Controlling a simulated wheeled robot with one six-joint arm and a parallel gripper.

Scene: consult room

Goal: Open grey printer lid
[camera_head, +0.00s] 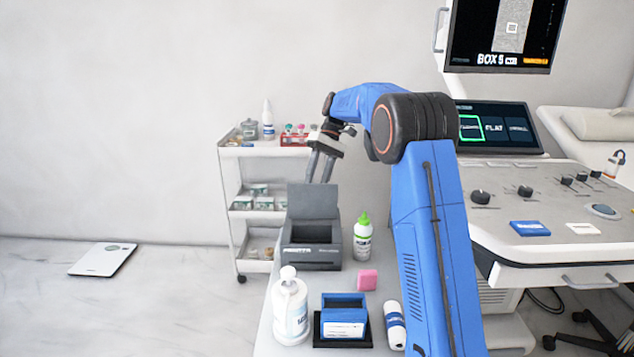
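The grey printer (318,258) stands on the white table. Its lid (313,202) stands raised at the back of the printer, and the dark inside shows in front of it. My gripper (317,181) points down at the lid's top edge. Its two fingers are apart with a gap between them, and nothing shows held. The fingertips end at or just behind the lid's top edge, and I cannot tell whether they touch it.
A green-capped bottle (363,238) and a pink block (367,280) stand right of the printer. A white pump bottle (290,309), a blue box (344,312) and a white-and-blue roll (395,325) are nearer. A white trolley (232,170) stands behind. An ultrasound console (560,257) is at right.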

